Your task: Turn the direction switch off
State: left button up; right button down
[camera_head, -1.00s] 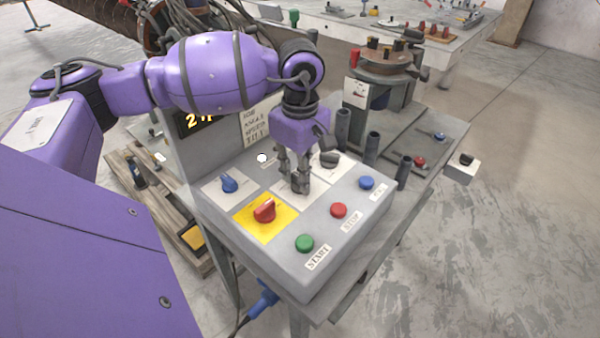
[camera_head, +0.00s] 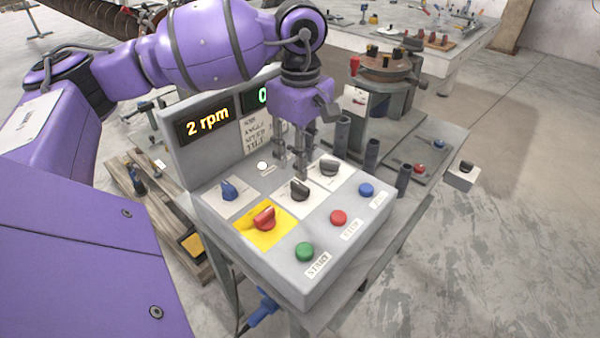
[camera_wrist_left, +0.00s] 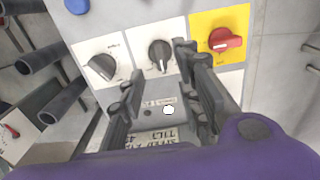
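A grey control box (camera_head: 290,268) carries several switches. The middle black knob (camera_head: 300,190) sits on a white plate; it also shows in the left wrist view (camera_wrist_left: 160,54), its white mark toward the display side. A second black knob (camera_head: 329,168) is to its right. Their labels are too small to read, so I cannot tell which is the direction switch. My left gripper (camera_head: 291,170) points down just above and behind the middle knob. Its fingers are apart and empty, and the knob shows beyond them in the left wrist view. My right gripper is out of view.
A red knob on a yellow plate (camera_head: 264,218) and a blue knob (camera_head: 229,190) are left of the middle knob. Green (camera_head: 305,252), red (camera_head: 339,217) and blue (camera_head: 366,190) buttons line the front. A display panel (camera_head: 207,122) reading "2 rpm" stands behind.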

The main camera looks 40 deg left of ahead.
pick_arm(q)
jog(key=shift+r, duration=2.4)
jog(key=shift+f, duration=0.1)
